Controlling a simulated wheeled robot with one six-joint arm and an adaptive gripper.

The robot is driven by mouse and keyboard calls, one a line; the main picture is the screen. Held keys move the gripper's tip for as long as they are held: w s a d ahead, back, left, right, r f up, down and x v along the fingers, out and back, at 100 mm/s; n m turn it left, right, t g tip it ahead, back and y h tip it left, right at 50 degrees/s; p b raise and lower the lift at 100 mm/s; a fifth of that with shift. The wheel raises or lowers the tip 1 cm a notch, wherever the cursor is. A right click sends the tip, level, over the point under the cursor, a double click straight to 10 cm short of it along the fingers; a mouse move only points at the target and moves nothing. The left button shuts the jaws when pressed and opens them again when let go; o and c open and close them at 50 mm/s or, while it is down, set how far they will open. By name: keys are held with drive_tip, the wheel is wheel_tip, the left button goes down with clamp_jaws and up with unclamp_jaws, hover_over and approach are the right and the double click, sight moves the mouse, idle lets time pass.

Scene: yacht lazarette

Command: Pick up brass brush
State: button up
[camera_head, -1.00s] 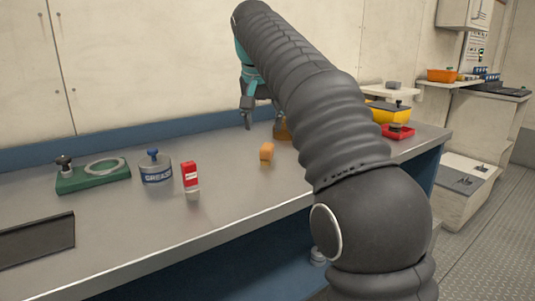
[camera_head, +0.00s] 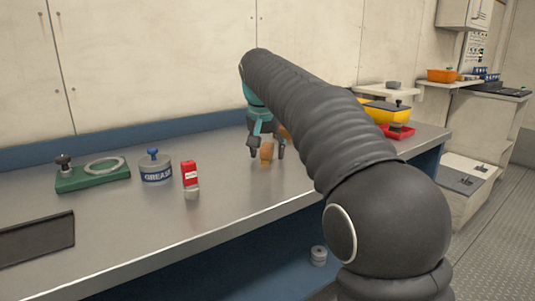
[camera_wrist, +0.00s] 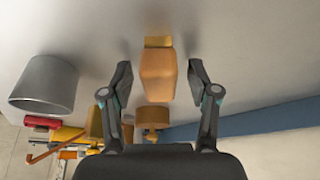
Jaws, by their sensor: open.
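An orange-brown block with a brass-coloured end, which looks like the brass brush (camera_head: 266,151), stands on the metal bench. In the wrist view the brush (camera_wrist: 158,82) lies between the two fingers of my gripper (camera_wrist: 159,70), with a gap on each side. My gripper (camera_head: 267,153) is open, pointing down over the brush, its fingertips apart and not visibly touching it. A second brown-orange thing (camera_wrist: 152,118) is beyond it in the wrist view; in the head view it is mostly hidden behind my gripper and arm.
A grey cylinder (camera_wrist: 45,82) stands to the left in the wrist view. On the bench are a red-and-white container (camera_head: 190,178), a grease tin (camera_head: 156,172), a green fixture (camera_head: 92,180) and a dark tray (camera_head: 36,240). Yellow (camera_head: 385,113) and red bins (camera_head: 398,132) sit at the right.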

clamp_jaws()
